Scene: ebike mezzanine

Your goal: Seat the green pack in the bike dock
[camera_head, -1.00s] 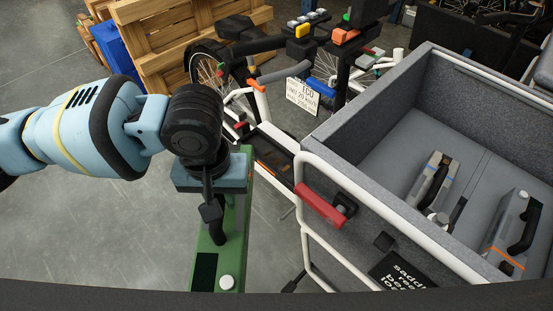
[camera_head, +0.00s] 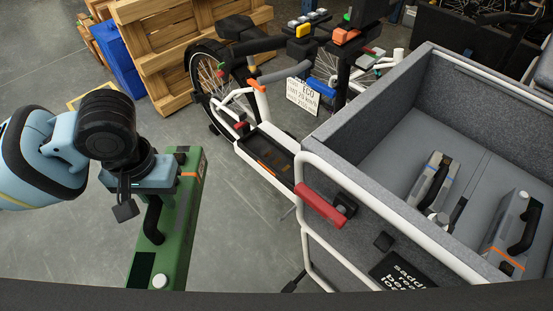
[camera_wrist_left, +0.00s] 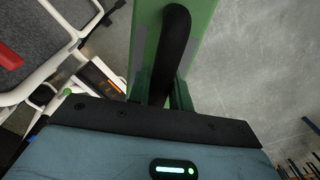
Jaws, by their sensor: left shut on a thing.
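The green pack (camera_head: 178,226) is a long green block with a black handle, a dark panel and a white knob at its near end. My left gripper (camera_head: 152,190) is shut on the green pack by its handle and holds it over the floor, left of the bike. In the left wrist view the green pack (camera_wrist_left: 204,32) and its black handle (camera_wrist_left: 172,50) rise from between the jaws. The bike dock (camera_head: 268,152) looks to be the dark tray in the white frame, empty and apart from the pack. My right gripper is not in view.
A grey cargo box (camera_head: 350,160) with a red grip (camera_head: 320,205) on its white rail stands right of the dock. It holds two grey packs (camera_head: 433,180). Wooden crates (camera_head: 160,50) and a blue bin (camera_head: 120,60) stand at back left. Open floor lies between pack and bike.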

